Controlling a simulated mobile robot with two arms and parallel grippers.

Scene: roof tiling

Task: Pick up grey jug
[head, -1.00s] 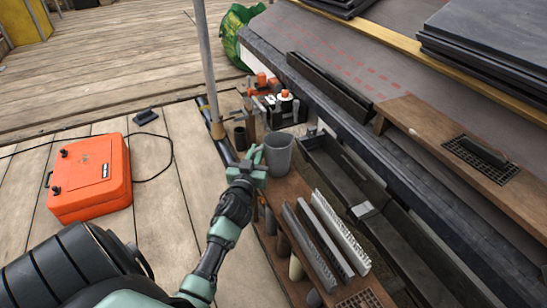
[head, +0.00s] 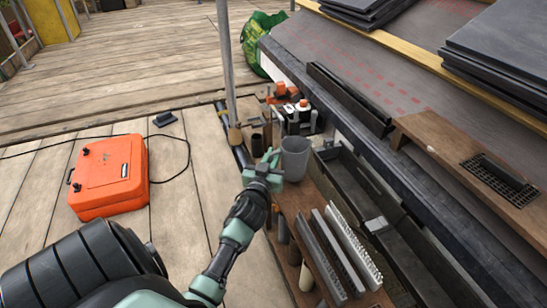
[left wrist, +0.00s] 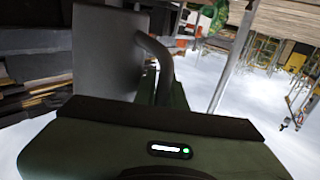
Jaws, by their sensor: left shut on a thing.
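The grey jug (head: 295,157) stands upright on a narrow brown wooden plank, its open top facing up. My left gripper (head: 272,161) is at its left side. In the left wrist view the jug (left wrist: 103,50) fills the upper left as a plain grey wall, with its curved handle (left wrist: 158,50) on the right. My left gripper (left wrist: 155,88) is shut on the handle; the fingertips are mostly hidden behind the gripper body. I cannot tell whether the jug's base is clear of the plank. My right gripper is not in view.
A metal pole (head: 226,70) rises just behind and left of the jug. Orange-and-black tools (head: 296,115) stand behind it. Grey ridged strips (head: 335,255) lie in front, and a dark gutter (head: 355,190) runs at right. An orange case (head: 110,178) sits on the open deck at left.

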